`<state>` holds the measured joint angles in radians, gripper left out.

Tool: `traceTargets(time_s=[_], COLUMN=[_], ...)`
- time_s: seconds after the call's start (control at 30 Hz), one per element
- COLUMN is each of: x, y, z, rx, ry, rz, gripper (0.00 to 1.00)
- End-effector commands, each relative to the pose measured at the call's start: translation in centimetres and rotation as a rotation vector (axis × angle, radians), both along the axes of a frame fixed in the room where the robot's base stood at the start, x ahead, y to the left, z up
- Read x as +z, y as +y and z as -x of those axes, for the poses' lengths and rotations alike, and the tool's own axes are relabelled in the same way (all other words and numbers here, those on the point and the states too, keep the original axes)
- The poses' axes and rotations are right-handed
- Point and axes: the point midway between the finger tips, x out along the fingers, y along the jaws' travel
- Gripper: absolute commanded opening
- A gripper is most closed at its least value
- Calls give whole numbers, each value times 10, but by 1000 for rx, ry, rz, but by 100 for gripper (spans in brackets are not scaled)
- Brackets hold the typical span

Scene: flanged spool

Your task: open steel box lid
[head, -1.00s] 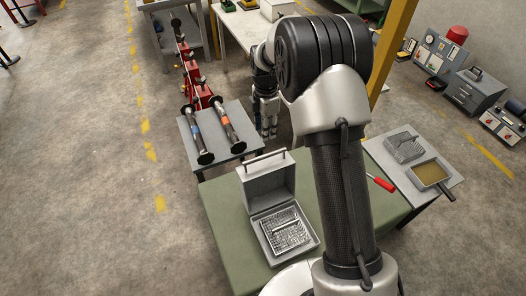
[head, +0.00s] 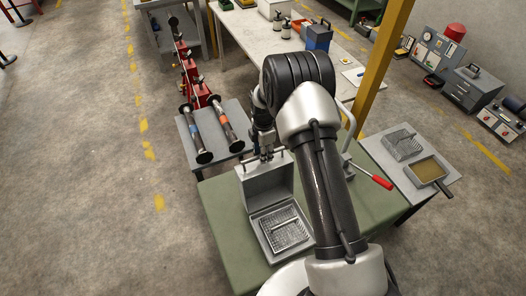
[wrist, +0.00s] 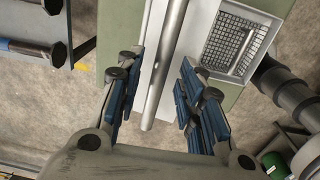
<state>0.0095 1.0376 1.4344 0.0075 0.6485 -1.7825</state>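The steel box (head: 259,217) stands on the green bench with its lid (head: 265,184) raised upright at the back. A wire mesh basket (head: 283,231) lies inside, and also shows in the wrist view (wrist: 229,42). The lid has a bar handle along its top edge; in the wrist view the handle (wrist: 166,62) runs between my finger pads. My gripper (wrist: 161,84) is open, with blue pads on both sides of the bar and gaps to it. In the head view my gripper (head: 266,152) is at the lid's top edge, partly covering the handle.
A grey table (head: 240,135) with two flanged spools (head: 195,137) is behind to the left. A red-handled lever tool (head: 375,180) is on the green bench (head: 222,235), right of my arm.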

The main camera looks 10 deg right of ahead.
Motion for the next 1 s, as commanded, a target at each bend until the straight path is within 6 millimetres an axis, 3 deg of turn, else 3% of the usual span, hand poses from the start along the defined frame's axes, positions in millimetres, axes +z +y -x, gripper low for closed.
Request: traceTargets(time_s=[0.1, 0.6, 1.0], x=[0, 1, 1], y=[0, 0, 0], z=[0, 0, 0], rx=[0, 0, 0], ry=[0, 0, 0], rz=[0, 0, 0], gripper=[33, 0, 0])
